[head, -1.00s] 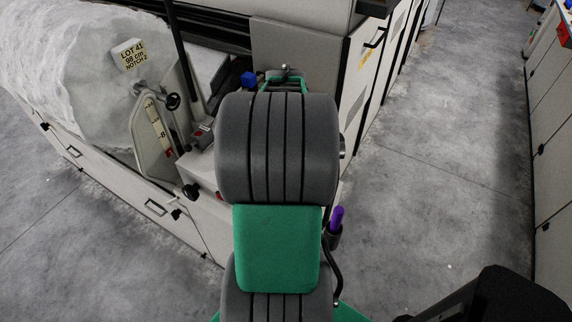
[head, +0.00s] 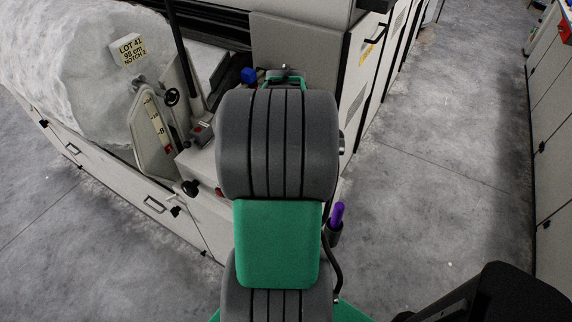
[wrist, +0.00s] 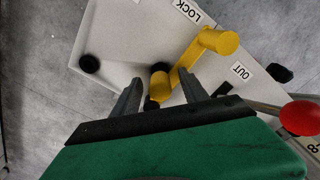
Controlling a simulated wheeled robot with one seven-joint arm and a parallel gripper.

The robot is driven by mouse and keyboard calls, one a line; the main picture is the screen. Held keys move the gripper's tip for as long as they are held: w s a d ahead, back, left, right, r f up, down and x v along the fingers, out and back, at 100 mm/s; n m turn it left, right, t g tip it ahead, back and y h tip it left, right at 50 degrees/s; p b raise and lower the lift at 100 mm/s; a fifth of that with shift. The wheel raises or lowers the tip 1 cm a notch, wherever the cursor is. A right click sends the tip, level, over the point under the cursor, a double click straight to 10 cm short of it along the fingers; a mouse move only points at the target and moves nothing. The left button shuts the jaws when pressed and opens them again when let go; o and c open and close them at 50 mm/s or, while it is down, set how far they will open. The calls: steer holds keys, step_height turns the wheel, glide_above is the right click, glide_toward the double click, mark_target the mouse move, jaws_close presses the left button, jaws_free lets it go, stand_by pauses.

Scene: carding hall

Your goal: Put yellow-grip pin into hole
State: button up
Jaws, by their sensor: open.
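In the wrist view the yellow-grip pin (wrist: 197,54) shows as a bent yellow handle on a pale panel (wrist: 122,38). Its lower yellow end shows in the gap between the fingertips. My gripper (wrist: 160,88) is open, a finger on either side of that end; I cannot tell whether either touches it. In the head view my arm hides the gripper and pin.
A red ball knob (wrist: 300,115) on a rod stands right of my gripper, with black knobs (wrist: 89,64) on the panel. In the head view a large white roll (head: 80,70) and a notched scale plate (head: 153,125) stand left. The floor at right (head: 440,170) is clear.

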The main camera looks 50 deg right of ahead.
step_height(320, 180, up, 8)
steer(key=shift+f+b, duration=0.1)
steer(key=shift+b, duration=0.2)
stand_by(0.5)
steer(key=w+a+r+n, duration=0.1)
steer(key=w+a+n, duration=0.1)
steer(key=w+a, duration=0.55)
steer(key=a+n+t, duration=0.3)
steer(key=a+n, duration=0.2)
steer(key=a, duration=1.9)
steer(key=shift+s+a+f+n, duration=0.2)
steer(key=shift+s+f+n, duration=0.05)
steer(key=shift+f+n, duration=0.15)
